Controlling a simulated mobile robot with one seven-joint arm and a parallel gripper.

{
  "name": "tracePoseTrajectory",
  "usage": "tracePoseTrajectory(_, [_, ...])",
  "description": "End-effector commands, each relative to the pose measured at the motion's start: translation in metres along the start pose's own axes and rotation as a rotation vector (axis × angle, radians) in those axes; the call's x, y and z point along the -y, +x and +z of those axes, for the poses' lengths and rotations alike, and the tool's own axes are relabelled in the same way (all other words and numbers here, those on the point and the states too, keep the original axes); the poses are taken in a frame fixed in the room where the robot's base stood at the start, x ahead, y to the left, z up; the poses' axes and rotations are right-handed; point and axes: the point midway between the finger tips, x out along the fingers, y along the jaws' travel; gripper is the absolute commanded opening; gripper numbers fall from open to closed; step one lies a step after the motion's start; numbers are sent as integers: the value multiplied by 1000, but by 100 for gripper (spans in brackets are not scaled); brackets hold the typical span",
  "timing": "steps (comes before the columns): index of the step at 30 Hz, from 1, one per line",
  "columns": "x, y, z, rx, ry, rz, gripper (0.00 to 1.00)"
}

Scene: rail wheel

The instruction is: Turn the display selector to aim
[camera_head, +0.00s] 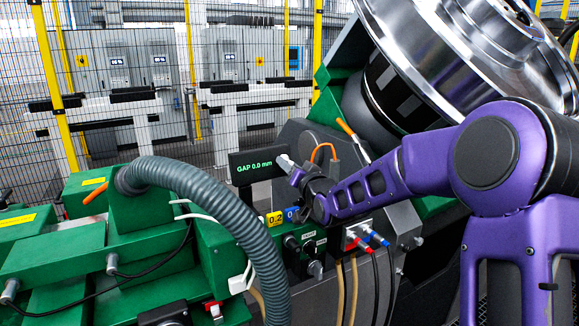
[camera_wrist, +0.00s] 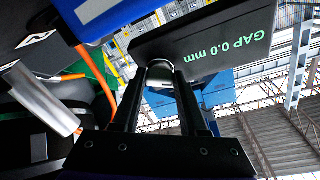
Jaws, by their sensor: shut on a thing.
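The dark display (camera_head: 254,165) stands left of my gripper (camera_head: 287,163) and shows green GAP text. It fills the upper right of the wrist view (camera_wrist: 205,45) and reads GAP 0.0 mm there. In the wrist view my gripper (camera_wrist: 162,82) has its two dark fingers closed on a small grey round piece (camera_wrist: 160,75) beside the display. I cannot tell whether this piece is the display selector. On the control panel below, a dark knob (camera_head: 291,242) sits beside small white-lettered labels (camera_head: 308,236). No aim label is readable.
A thick grey hose (camera_head: 215,195) arches at front left. Cables plug into a socket plate (camera_head: 362,235). A large shiny rail wheel (camera_head: 470,50) stands at upper right. A mesh fence (camera_head: 120,60) stands behind.

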Motion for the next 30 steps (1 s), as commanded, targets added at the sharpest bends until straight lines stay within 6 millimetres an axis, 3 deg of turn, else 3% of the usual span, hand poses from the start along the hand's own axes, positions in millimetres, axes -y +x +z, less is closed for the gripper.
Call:
tracePoseTrajectory(14, [1, 0, 0, 0, 57, 14, 0])
tracePoseTrajectory(30, [4, 0, -1, -1, 484, 118, 0])
